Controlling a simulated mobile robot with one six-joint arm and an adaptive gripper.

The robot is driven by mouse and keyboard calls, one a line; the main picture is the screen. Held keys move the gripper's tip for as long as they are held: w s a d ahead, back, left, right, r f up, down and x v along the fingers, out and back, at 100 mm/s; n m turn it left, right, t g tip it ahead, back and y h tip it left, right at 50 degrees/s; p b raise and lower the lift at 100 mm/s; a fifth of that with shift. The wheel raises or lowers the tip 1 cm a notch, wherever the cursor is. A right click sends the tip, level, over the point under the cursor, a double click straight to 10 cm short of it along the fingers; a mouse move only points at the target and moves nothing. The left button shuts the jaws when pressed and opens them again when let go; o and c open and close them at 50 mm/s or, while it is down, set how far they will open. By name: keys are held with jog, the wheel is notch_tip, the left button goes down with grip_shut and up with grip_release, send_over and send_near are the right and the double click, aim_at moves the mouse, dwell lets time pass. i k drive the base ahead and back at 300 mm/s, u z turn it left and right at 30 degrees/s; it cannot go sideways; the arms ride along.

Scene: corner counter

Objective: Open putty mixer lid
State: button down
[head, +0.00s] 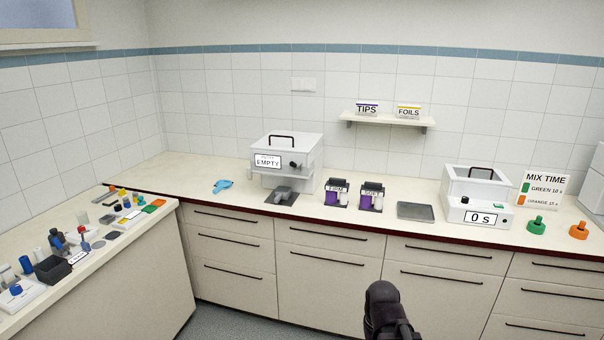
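The machine with a "0 S" display (480,218), taken as the putty mixer, is a white box on the right of the back counter. Its lid (462,171) has a black handle (482,173) on top and looks shut. A small green button (498,206) is on its front. A dark, rounded end part of my arm (384,305) shows at the bottom, in front of the drawers and well apart from the mixer. My gripper's fingers cannot be made out, so whether it is open or shut is unclear.
A "MIX TIME" sign (544,184), a green container (536,225) and an orange one (578,230) are at the mixer's right. A grey tray (416,211) is at its left. A white box marked "EMPTY" (290,152) stands farther left. The left counter (112,246) is cluttered.

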aim_at(284, 141)
jog(key=z, duration=0.2)
jog(key=i, duration=1.1)
jog(key=z, duration=0.15)
